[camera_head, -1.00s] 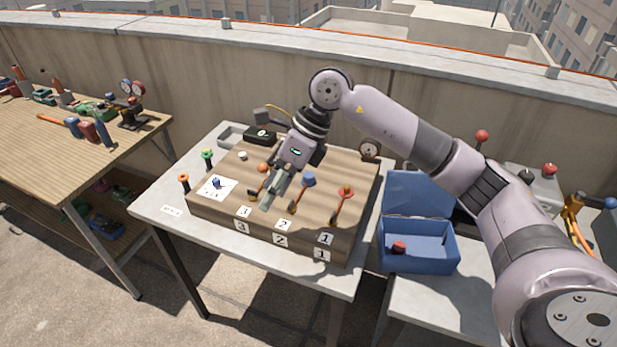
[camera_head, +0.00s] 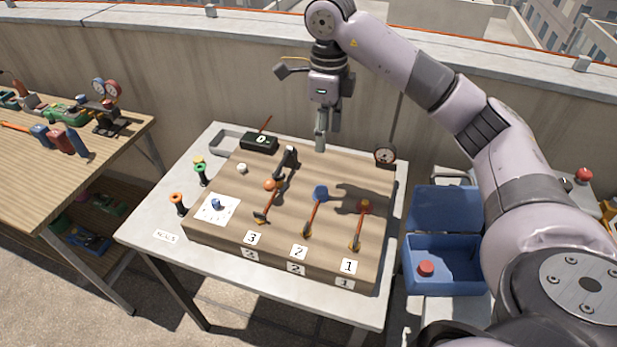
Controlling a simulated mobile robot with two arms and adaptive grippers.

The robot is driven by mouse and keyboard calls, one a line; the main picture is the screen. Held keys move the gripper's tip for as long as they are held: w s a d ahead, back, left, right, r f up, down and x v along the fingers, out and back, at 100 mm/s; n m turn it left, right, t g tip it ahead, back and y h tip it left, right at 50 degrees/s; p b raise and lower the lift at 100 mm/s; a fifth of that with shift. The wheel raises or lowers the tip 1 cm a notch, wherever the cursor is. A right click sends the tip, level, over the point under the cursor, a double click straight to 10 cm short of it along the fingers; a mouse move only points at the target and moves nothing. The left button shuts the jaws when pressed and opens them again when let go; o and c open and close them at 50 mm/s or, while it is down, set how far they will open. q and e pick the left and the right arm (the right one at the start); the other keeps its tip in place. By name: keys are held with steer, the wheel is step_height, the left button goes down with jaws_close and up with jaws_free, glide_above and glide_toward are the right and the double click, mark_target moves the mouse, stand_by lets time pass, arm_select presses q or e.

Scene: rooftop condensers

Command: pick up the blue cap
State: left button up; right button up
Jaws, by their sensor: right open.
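A smaller blue piece (camera_head: 215,204) stands on a white card (camera_head: 228,213) at the board's left; I cannot tell for certain which of the two is the cap named. My right gripper (camera_head: 320,143) is open and empty, pointing down, raised above the back of the board and apart from both blue pieces. My left gripper is not in view.
A red piece (camera_head: 365,206) and an orange ball (camera_head: 269,185) flank the blue piece. An open blue case (camera_head: 455,262) stands right. The wall runs behind.

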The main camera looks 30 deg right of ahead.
step_height(320, 180, down, 2)
steer(key=f, duration=0.1)
steer(key=p, duration=0.2)
glide_above(321, 189)
steer(key=s, duration=0.1)
step_height(321, 189, down, 6)
steer(key=shift+d+f, duration=0.1)
steer(key=shift+d, duration=0.05)
steer(key=f, duration=0.3)
steer(key=shift+w+p, duration=0.2)
steer(key=shift+p, duration=0.1)
steer(key=f, duration=0.1)
steer(key=f+p, duration=0.1)
steer(key=f, duration=0.1)
steer(key=shift+w+f, duration=0.25)
steer(key=shift+f, duration=0.1)
steer(key=shift+f+p, duration=0.35)
steer(key=shift+f, duration=0.05)
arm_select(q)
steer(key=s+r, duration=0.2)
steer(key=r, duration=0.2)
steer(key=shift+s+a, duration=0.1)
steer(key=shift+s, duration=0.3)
arm_select(e)
steer(key=shift+f, duration=0.15)
steer(key=shift+c, duration=0.6)
